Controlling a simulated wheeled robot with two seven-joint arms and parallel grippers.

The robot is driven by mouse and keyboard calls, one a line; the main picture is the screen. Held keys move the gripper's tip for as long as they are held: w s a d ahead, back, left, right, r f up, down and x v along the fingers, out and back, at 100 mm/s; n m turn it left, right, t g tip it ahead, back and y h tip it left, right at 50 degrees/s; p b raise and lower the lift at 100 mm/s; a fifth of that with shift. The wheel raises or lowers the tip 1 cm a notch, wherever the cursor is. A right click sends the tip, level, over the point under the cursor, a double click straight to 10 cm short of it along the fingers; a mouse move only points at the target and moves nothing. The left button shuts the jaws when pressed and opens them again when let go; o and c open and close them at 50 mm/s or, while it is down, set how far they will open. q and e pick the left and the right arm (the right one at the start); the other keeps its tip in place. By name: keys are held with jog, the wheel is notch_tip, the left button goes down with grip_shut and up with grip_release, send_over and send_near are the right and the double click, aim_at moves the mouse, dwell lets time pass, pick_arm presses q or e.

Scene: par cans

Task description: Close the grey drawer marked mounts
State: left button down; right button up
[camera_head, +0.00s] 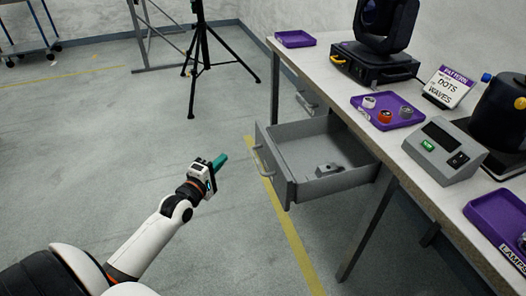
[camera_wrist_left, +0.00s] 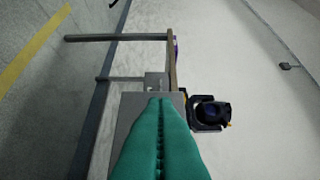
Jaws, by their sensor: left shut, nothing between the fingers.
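The grey drawer (camera_head: 318,146) is pulled well out from under the table in the head view. Its front panel has a bar handle (camera_head: 262,160) and faces left. A small grey metal part (camera_head: 328,169) lies inside it. No mounts marking is legible. My left gripper (camera_head: 220,161) has teal fingers and is shut and empty, a little left of the drawer's front and apart from it. The left wrist view shows the teal fingers (camera_wrist_left: 160,140) pressed together, with a grey surface behind them, probably the drawer. My right gripper is not in view.
The table (camera_head: 340,91) carries a black stage light (camera_head: 376,58), a purple tray (camera_head: 388,112) with several small parts, a grey box (camera_head: 445,151) and a sign (camera_head: 448,88). A black tripod (camera_head: 204,50) stands behind on the floor. Floor left of the drawer is clear.

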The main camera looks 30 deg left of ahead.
pick_arm(q)
jog(key=w+d+b, duration=0.1)
jog(key=w+b, duration=0.1)
jog(key=w, duration=1)
jog(key=shift+w+d, duration=0.3)
jog(key=shift+w, duration=0.1)
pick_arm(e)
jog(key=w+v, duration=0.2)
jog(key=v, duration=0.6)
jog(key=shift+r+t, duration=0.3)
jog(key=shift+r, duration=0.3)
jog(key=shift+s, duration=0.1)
